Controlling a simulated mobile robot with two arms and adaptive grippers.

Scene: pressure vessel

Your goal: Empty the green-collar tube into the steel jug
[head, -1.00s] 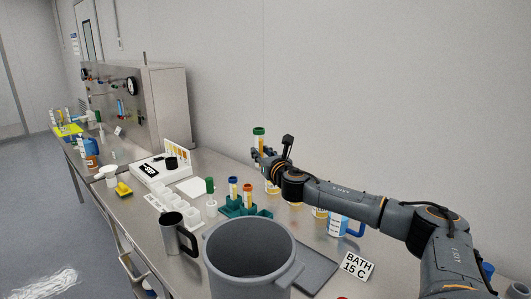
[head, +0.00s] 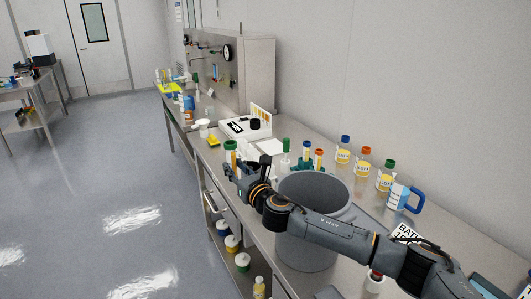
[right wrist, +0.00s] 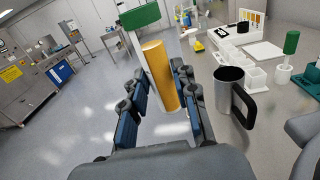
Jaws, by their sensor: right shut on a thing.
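My right gripper (head: 233,169) is shut on the green-collar tube (head: 230,153), a tube with yellow-orange contents, held near upright at the front edge of the bench. In the right wrist view the tube (right wrist: 161,76) stands between the fingers (right wrist: 162,98), its green collar at the top. The steel jug (right wrist: 231,97), with a black handle, stands upright on the bench to the right of the gripper, apart from the tube. In the head view my gripper and arm seem to hide the jug. My left gripper is not in view.
A large grey bucket (head: 301,252) stands on the bench behind my right forearm. A green rack (head: 304,168) with blue-capped and orange-capped tubes is behind it. Several capped bottles (head: 363,164) and a blue-handled jug (head: 399,197) stand along the wall. Open floor lies left.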

